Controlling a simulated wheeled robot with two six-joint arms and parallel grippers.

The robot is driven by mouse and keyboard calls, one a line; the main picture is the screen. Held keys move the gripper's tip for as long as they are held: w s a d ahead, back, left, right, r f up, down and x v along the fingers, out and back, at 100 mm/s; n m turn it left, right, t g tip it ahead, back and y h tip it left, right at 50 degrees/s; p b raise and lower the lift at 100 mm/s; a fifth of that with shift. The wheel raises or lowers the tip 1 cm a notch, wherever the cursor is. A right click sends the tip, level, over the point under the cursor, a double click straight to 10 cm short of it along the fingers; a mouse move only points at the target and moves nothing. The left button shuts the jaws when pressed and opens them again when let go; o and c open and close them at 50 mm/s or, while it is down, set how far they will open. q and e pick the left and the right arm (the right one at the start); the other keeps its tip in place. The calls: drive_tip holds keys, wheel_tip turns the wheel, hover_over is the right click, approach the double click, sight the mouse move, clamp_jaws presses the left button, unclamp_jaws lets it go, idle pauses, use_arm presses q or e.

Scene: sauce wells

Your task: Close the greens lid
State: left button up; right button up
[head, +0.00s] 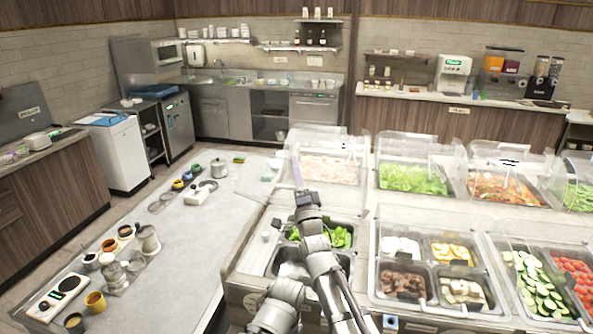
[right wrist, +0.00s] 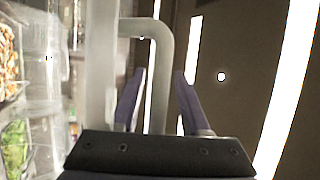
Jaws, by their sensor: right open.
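Leafy greens (head: 340,237) lie in the front-left well of the counter, partly hidden by my right arm. Lettuce (head: 412,179) fills a back-row well beneath a clear hood (head: 405,148). My right gripper (head: 296,170) is up beside the left end of the clear covers, its fingers apart. In the right wrist view a pale, bent handle (right wrist: 160,80) passes between the open fingers (right wrist: 160,105), without a visible grip on it. I cannot tell for certain that this handle belongs to the greens lid. My left gripper is not in view.
Clear covers stand over the back row, including a well of pale food (head: 330,168). Front wells hold eggs, mushrooms and sliced cucumber (head: 535,285). A grey worktop (head: 185,250) with jars and a pot (head: 218,168) lies left; its middle is clear.

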drive_tip(key=b+v, duration=0.4)
drive_tip(key=v, duration=0.5)
drive_tip(key=shift+w+f+b, duration=0.2)
drive_tip(key=shift+b, duration=0.2)
idle(0.4)
